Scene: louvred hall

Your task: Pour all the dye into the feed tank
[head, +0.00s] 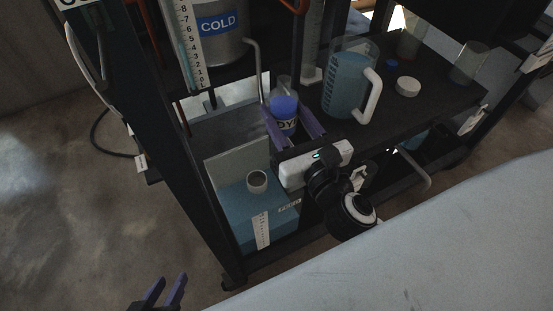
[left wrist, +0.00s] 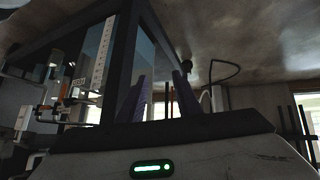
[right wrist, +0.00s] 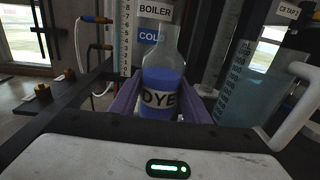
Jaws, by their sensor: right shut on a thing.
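The dye bottle (head: 284,104) is clear, with blue liquid and a white label reading DYE. My right gripper (head: 296,126) is shut on it, and the bottle stands upright between the purple fingers. In the right wrist view the dye bottle (right wrist: 162,82) shows blue liquid up to its shoulder. The bottle is above and a little right of this neck. My left gripper (head: 165,290) is open and empty at the lower left, away from the rack.
A large measuring jug (head: 345,85) with blue-grey liquid and a white handle stands right of the bottle on the dark shelf. A white cap (head: 407,86) and beakers (head: 468,64) stand further right. The COLD tank (head: 218,30) and a bent pipe (head: 252,65) are behind.

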